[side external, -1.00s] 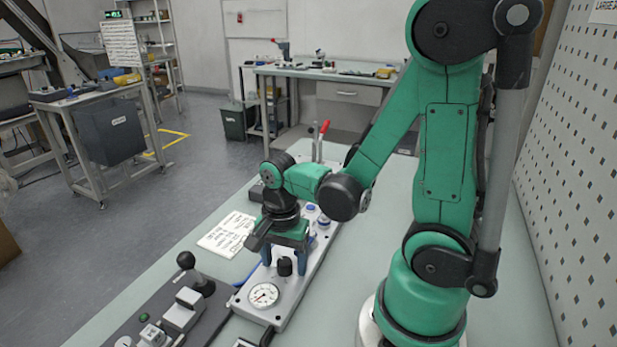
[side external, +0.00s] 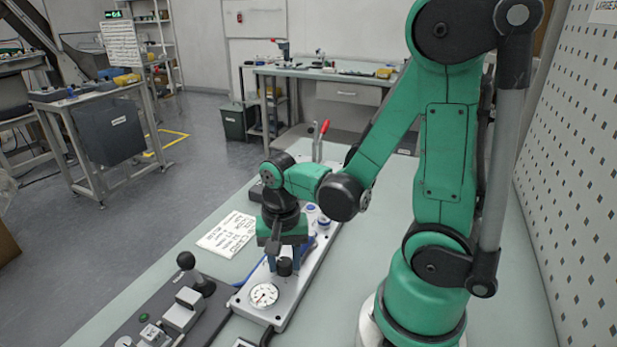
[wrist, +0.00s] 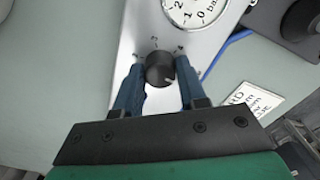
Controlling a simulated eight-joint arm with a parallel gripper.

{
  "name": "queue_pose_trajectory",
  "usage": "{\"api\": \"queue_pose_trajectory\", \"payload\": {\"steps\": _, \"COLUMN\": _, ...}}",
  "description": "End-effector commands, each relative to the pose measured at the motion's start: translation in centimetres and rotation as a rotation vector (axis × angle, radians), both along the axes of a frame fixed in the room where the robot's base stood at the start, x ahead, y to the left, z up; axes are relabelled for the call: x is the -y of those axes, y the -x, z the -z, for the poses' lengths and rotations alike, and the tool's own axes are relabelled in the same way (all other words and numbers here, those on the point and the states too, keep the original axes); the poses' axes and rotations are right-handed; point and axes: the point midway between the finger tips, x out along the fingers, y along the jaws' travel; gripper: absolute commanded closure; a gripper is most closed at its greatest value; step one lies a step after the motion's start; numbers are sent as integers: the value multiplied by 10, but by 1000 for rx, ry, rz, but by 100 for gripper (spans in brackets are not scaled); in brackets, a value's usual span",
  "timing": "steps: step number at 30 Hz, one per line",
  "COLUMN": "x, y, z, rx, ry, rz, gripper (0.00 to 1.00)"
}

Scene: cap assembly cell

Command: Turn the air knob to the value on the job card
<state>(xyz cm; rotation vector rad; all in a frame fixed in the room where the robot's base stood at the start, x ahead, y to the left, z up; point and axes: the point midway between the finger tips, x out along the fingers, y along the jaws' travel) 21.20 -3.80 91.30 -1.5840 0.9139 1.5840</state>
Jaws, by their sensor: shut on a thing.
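The air knob (wrist: 158,70) is a black round knob on a light grey panel (wrist: 135,40). A pale mark shows on it at the lower right in the wrist view. My gripper (wrist: 160,75) has its two blue fingers on either side of the knob, shut on it. In the side view the knob (side external: 285,267) sits below my gripper (side external: 285,262). A white round gauge marked "bar" (wrist: 195,8) is beside the knob; its dial also shows in the side view (side external: 264,296). The job card (side external: 228,234) lies left of the panel; its writing is too small to read.
A dark grey fixture with a black ball-topped lever (side external: 187,262) stands to the left of the panel. A red-handled clamp (side external: 322,130) stands behind my gripper. A blue hose (wrist: 228,45) runs beside the panel.

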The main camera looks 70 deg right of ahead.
Motion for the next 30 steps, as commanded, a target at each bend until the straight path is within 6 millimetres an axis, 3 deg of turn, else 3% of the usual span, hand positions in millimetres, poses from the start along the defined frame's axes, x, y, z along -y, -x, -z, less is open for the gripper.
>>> {"api": "queue_pose_trajectory", "payload": {"steps": 4, "x": 0, "y": 0, "z": 0, "rx": 0, "ry": 0, "rz": 2, "gripper": 100}}
{"api": "queue_pose_trajectory", "payload": {"steps": 5, "x": 0, "y": 0, "z": 0, "rx": 0, "ry": 0, "rz": 2, "gripper": 61}}
{"api": "queue_pose_trajectory", "payload": {"steps": 8, "x": 0, "y": 0, "z": 0, "rx": 0, "ry": 0, "rz": 3, "gripper": 33}}
{"api": "queue_pose_trajectory", "payload": {"steps": 20, "x": 0, "y": 0, "z": -3, "rx": 0, "ry": 0, "rz": 4, "gripper": 32}}
{"api": "queue_pose_trajectory", "payload": {"steps": 30, "x": 0, "y": 0, "z": -32, "rx": 0, "ry": 0, "rz": 4, "gripper": 32}}
